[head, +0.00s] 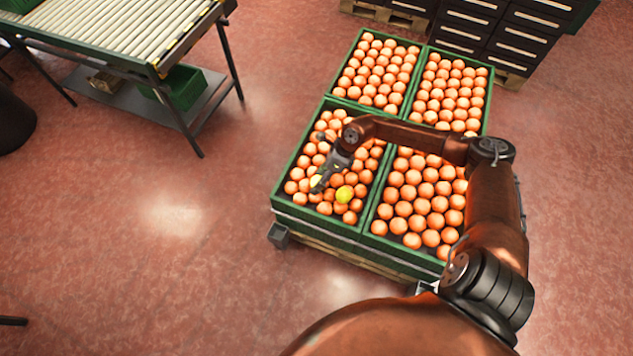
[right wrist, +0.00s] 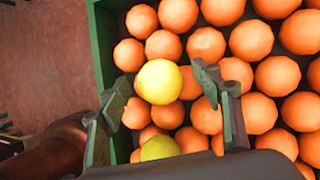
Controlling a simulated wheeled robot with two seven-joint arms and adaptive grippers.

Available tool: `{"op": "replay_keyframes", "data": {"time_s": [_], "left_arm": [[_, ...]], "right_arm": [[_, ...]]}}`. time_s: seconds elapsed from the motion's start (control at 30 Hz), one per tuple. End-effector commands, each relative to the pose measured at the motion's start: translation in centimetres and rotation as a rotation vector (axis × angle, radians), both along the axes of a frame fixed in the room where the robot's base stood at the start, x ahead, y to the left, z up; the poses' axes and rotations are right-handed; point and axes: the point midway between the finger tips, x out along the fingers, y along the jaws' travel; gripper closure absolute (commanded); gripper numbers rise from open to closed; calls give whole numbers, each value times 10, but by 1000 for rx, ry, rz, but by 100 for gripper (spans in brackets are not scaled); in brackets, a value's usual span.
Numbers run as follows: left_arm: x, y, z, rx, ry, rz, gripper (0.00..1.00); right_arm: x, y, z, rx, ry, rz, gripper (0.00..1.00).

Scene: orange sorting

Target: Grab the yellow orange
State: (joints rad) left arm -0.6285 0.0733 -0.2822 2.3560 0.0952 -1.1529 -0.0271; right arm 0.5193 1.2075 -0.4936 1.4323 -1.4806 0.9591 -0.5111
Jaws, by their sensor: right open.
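A bright yellow orange (head: 345,194) lies among orange fruit in the near-left crate (head: 283,189). A second yellow fruit (head: 316,181) shows beside my right gripper (head: 321,182), partly covered by it. My right gripper is open and empty over this crate. In the right wrist view, one yellow orange (right wrist: 159,81) lies between and beyond the two spread fingers (right wrist: 162,90). Another yellow one (right wrist: 160,149) is lower, nearer the palm, and partly cut off by the gripper body. My left gripper is not in view.
Three other green crates of oranges adjoin this one, including the near-right crate (head: 417,205). The green crate wall (right wrist: 101,45) is close to the left finger. A roller conveyor (head: 120,30) stands at upper left and dark drawers (head: 500,35) at the back. Open floor lies left.

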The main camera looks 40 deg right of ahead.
Motion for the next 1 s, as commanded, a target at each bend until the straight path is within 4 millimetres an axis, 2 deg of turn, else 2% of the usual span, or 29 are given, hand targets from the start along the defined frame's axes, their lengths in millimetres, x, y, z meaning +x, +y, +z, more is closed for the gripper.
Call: {"op": "replay_keyframes", "data": {"time_s": [0.1,0.77,1.0], "left_arm": [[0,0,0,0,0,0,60],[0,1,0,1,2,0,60],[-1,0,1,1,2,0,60]], "right_arm": [[0,0,1,0,-1,-1,42],[0,-1,0,-1,0,0,87],[0,-1,1,-1,0,0,87]]}}
